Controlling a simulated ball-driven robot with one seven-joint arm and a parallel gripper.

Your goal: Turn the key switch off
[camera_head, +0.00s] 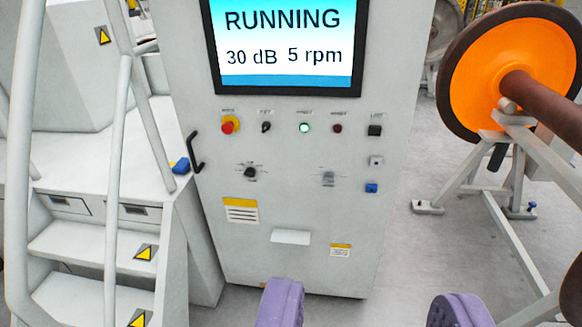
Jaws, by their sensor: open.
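The grey control cabinet (225,262) stands in the middle of the view. A small dark switch that looks like the key switch (266,127) sits in the upper control row, right of the red emergency button (229,125). Its label and exact turn angle are too small to tell. The green lamp (304,127) to its right is lit. The screen (283,40) above reads RUNNING, 30 dB, 5 rpm. My gripper (367,302) shows as two purple fingers, wide apart and empty, at the bottom edge. In the picture they are well below the switch, touching nothing.
White stairs (75,245) with a handrail (115,170) stand at the left. A black handle (194,153) sticks out from the cabinet's left edge. At the right, an orange wheel (490,75) on a brown axle rests on a grey stand (460,170). Floor shows between cabinet and stand.

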